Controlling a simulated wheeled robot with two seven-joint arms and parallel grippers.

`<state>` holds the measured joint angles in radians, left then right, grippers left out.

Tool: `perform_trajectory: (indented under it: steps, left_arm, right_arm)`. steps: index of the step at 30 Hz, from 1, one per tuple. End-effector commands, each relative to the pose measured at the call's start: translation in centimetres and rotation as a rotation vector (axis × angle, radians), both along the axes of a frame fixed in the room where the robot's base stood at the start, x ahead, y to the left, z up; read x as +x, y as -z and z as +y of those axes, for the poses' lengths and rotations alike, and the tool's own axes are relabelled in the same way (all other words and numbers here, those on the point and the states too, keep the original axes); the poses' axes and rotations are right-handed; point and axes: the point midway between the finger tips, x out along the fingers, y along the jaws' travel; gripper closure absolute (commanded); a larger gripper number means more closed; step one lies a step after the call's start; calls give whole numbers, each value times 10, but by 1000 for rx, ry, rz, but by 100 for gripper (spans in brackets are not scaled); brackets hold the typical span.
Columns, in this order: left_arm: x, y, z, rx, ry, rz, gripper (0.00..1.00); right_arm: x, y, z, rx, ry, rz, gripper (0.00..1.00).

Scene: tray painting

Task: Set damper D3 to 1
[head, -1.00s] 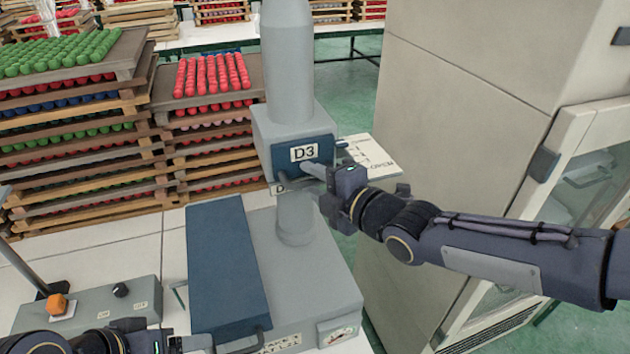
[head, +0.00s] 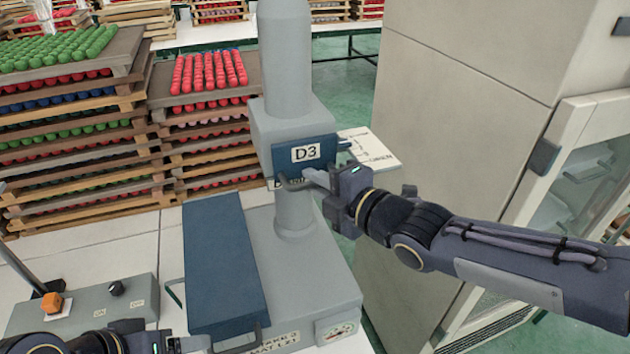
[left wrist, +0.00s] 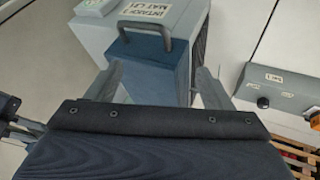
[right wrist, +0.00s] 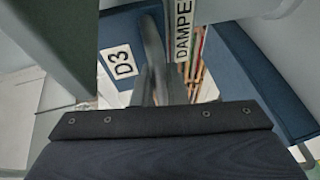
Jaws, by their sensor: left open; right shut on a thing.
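Damper D3 is a grey box on a vertical duct (head: 290,112), with a blue front plate (head: 272,150) labelled D3 (head: 306,152). A grey bar handle (head: 292,185) sits at the plate's lower edge. My right gripper (head: 314,178) is shut on this handle; the right wrist view shows the handle (right wrist: 152,50) running to the fingers, beside the D3 label (right wrist: 122,65). A white card (head: 372,150) with markings stands out at the box's right; its figures are too small to read. My left gripper (left wrist: 158,88) is open and empty near a blue lid.
Below stands a grey machine (head: 320,280) with the blue lid (head: 222,260) and its front handle (left wrist: 147,28). A control box (head: 130,300) with knobs is at left. Stacked trays of coloured balls (head: 85,140) stand behind. A tall beige cabinet (head: 450,110) bounds the right.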

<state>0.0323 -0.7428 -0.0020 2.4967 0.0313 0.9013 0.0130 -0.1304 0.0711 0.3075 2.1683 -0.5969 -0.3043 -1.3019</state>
Motion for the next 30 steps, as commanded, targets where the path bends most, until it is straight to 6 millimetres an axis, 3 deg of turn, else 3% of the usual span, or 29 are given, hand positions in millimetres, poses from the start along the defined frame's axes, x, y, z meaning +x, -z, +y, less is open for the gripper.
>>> perform_trajectory:
  steps: [2, 3, 8, 18, 30]
  left_arm:
    - [0, -1, 0, 0, 0, 0, 26]
    - [0, -1, 0, 0, 0, 0, 26]
    - [0, -1, 0, 0, 0, 0, 26]
    - [0, -3, 0, 0, 0, 0, 26]
    - [0, -28, 0, 0, 0, 0, 26]
  right_arm:
    - [0, 0, 0, 0, 0, 0, 100]
    - [0, 0, 0, 0, 0, 0, 86]
    - [0, 0, 0, 0, 0, 0, 66]
    - [-3, -3, -4, 1, 2, 0, 66]
    - [-49, -16, -43, -1, 3, -3, 66]
